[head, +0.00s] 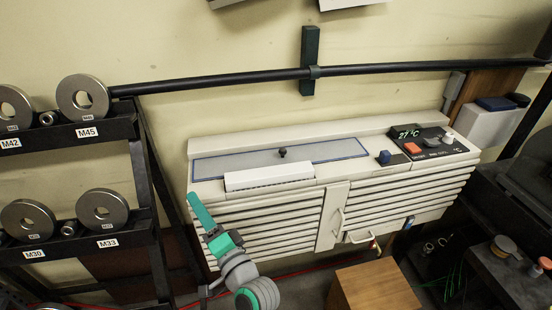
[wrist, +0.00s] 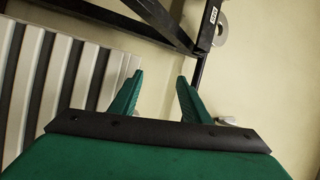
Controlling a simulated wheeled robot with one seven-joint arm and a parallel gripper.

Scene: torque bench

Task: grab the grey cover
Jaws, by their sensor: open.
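The grey cover (head: 230,166) appears to be the long flat blue-grey panel with a small black knob (head: 282,152), lying in the top of the pale slatted cabinet (head: 270,226). My gripper (head: 193,197) is at the cabinet's front left corner, left of the cover and apart from the knob. In the wrist view its two green fingers (wrist: 160,76) are spread, with nothing between them. The cover is not seen in the wrist view; the cabinet's slats show at left there.
A black rack (head: 125,128) with several metal rings stands at left, close to my gripper. A white raised block (head: 268,177) sits in front of the cover. A control panel (head: 432,143) is at right. A black pipe (head: 220,80) runs along the wall above. A wooden box (head: 372,287) stands below.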

